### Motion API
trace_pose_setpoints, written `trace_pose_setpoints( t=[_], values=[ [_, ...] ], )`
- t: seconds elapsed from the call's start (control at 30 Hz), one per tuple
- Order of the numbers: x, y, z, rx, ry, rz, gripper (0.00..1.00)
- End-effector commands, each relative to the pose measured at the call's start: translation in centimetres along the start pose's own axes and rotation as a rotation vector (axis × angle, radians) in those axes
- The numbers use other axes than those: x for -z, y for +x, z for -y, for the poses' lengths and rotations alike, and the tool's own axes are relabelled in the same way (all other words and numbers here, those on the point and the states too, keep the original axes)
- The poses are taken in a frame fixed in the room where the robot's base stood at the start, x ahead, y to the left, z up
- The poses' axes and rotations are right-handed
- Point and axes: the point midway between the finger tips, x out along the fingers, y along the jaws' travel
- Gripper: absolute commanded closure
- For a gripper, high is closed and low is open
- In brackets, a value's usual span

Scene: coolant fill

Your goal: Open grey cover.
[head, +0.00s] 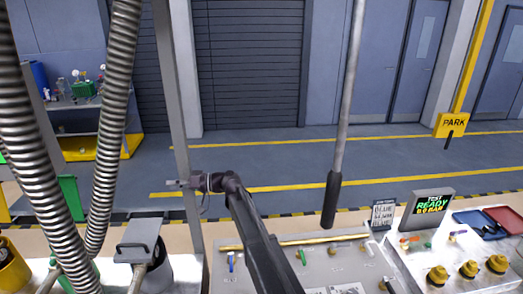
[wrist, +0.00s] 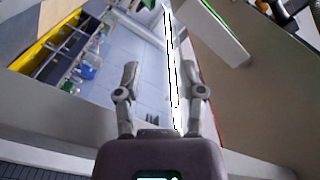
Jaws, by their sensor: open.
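The grey cover (head: 138,241) is a flat, box-like lid with a raised bar handle, at the lower left of the head view. It looks shut over a container, whose inside is hidden. My gripper (head: 178,185) is up and to the right of the cover, apart from it, and points left. In the wrist view my gripper (wrist: 162,75) has its two fingers spread, with nothing held. I cannot surely pick out the cover in the wrist view.
A grey upright post (head: 183,130) overlaps my gripper in the head view. Ribbed hoses (head: 112,110) hang at the left. A yellow container (head: 12,268) stands left of the cover. A panel with knobs (head: 335,262) and a READY display (head: 428,207) are at the right.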

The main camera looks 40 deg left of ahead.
Motion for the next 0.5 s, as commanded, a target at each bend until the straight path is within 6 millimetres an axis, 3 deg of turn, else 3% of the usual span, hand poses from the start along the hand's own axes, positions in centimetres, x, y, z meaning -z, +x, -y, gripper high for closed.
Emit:
trace_pose_setpoints(
  t=[0.27, 0.37, 0.5],
  values=[
    [-0.1, -0.2, 0.0, -0.003, 0.000, 0.000, 0.49],
    [-0.4, -1.1, -0.3, -0.018, 0.003, 0.002, 0.49],
    [-1.3, -4.1, -1.0, -0.069, 0.015, 0.013, 0.49]
  ],
)
